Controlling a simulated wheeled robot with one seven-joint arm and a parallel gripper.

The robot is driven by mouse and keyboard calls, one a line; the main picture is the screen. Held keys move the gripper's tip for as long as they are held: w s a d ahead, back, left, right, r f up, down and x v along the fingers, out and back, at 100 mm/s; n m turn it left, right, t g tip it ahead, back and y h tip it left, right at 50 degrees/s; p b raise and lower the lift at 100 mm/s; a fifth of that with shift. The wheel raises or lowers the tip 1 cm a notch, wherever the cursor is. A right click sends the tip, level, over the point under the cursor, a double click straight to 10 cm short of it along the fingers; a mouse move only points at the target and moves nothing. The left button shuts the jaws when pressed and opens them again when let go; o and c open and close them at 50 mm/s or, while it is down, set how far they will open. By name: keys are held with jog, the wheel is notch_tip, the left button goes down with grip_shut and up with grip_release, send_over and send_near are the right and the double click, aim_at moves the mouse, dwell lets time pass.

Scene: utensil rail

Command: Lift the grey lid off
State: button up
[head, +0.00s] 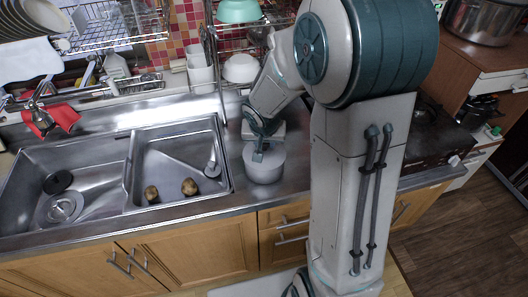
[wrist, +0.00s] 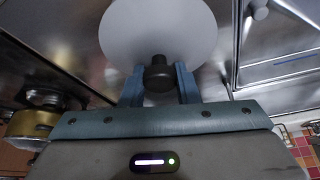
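The grey lid (wrist: 158,25) shows in the wrist view as a pale round disc with a dark knob (wrist: 158,74) standing up towards my gripper. My gripper (wrist: 160,82) has one blue-grey finger on each side of the knob, close against it, and looks shut on it. In the head view my gripper (head: 259,152) points down at the top of a pale grey round pot (head: 264,170) on the steel counter. The gripper partly hides the top of the pot there. I cannot see a gap between lid and pot.
The double steel sink (head: 100,178) lies left of the pot, with two potatoes (head: 190,187) in its right basin. White cups (head: 202,78) and a bowl (head: 241,68) stand behind. A dark stove (head: 430,135) is to the right, behind my arm.

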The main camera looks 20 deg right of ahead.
dwell(0.4)
jog(key=r, duration=0.2)
jog(key=d+r, duration=0.1)
jog(key=r, duration=0.1)
jog(key=shift+r, duration=0.3)
jog(key=d+r, duration=0.2)
jog(key=d, duration=0.1)
jog(key=d+r, duration=0.2)
jog(key=d, duration=0.2)
jog(key=d+r, duration=0.2)
jog(key=d, duration=0.1)
jog(key=shift+w+d+r, duration=0.15)
jog(key=shift+w+d, duration=0.15)
jog(key=shift+d, duration=0.1)
